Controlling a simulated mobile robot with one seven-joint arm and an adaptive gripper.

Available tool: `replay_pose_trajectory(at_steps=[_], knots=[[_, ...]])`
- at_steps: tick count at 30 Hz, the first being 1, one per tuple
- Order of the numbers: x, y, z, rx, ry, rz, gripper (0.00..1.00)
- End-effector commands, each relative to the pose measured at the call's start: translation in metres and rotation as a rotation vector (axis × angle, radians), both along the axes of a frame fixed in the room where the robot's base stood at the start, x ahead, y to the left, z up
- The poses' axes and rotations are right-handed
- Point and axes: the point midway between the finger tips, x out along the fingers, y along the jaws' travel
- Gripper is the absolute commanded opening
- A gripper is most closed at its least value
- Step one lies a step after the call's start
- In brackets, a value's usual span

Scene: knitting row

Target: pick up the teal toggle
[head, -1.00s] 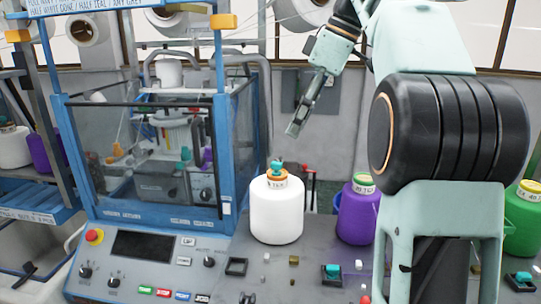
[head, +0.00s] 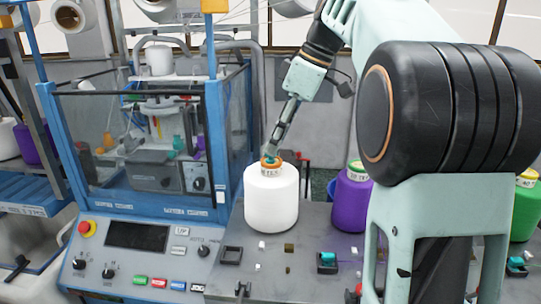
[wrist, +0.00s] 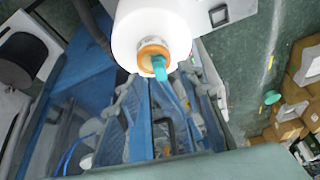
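A teal toggle (head: 270,158) sits on the orange-rimmed cap of a white yarn cone (head: 271,200). In the wrist view the toggle (wrist: 159,68) shows as a small teal piece standing on the orange cap (wrist: 153,55) of the white cone (wrist: 140,25). My gripper (head: 271,151) points down at the toggle from above, its tips at or just over the top of it. Touching or apart cannot be told. The fingers appear edge-on in the head view and I cannot make them out in the wrist view, so their opening is unclear.
A purple cone (head: 351,203) stands right of the white one, and a green cone (head: 524,205) farther right. The blue-framed machine (head: 215,140) stands close on the left. A teal block sits in a black holder (head: 327,266) in front, with small pieces around it.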

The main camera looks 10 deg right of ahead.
Motion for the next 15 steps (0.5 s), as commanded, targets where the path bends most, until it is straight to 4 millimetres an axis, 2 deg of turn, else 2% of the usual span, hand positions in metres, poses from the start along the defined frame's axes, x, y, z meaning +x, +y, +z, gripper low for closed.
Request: replay_pose_trajectory(at_steps=[6,15], knots=[[0.003,0.008,-0.022,-0.001,0.001,0.001,0.35],[0.004,0.009,-0.026,0.0,-0.001,0.0,0.35]])
